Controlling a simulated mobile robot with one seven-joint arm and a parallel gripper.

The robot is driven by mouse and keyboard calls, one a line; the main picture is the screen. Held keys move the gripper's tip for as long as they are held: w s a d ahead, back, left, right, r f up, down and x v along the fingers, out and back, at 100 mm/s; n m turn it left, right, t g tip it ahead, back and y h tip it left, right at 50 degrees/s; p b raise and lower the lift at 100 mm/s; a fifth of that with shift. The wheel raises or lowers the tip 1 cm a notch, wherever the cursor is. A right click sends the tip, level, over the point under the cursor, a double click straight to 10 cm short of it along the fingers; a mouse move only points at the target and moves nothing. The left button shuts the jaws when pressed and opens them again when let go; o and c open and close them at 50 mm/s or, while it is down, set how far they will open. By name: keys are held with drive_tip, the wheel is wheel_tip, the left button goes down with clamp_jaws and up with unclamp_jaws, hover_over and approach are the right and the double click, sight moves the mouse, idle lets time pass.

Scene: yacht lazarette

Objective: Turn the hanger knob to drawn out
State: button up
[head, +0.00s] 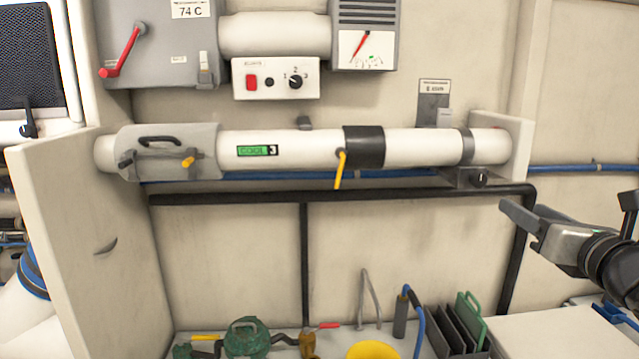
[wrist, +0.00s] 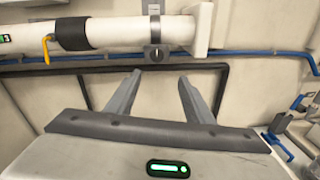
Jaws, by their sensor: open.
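The hanger knob (head: 480,179) is a small round black knob with a light mark, on a dark grey block under the right end of the white pipe. It also shows in the wrist view (wrist: 153,54), beyond the fingertips and a little left of midway between them. My gripper (head: 566,200) is at the right of the head view, to the right of the knob and slightly below it. In the wrist view its two grey fingers (wrist: 159,76) are spread apart with nothing between them. The fingers are apart from the knob.
The white pipe (head: 290,149) runs along the wall into a pale end bracket (head: 521,145) right of the knob. A black rail (head: 400,193) and blue hose (head: 570,168) run behind. Several tools lie below.

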sight(480, 181)
drive_tip(key=w+n+p, duration=0.1)
drive_tip(key=w, duration=0.4)
drive_tip(key=w+p, duration=0.1)
drive_tip(key=w, duration=0.4)
drive_tip(key=w+n+y+p, duration=0.1)
drive_tip(key=w, duration=0.4)
drive_tip(key=shift+w+d+r+n, duration=0.15)
drive_tip(key=shift+w+n, duration=0.1)
drive_tip(key=shift+n, duration=0.05)
drive_tip(key=c, duration=1)
drive_tip(key=shift+c, duration=0.2)
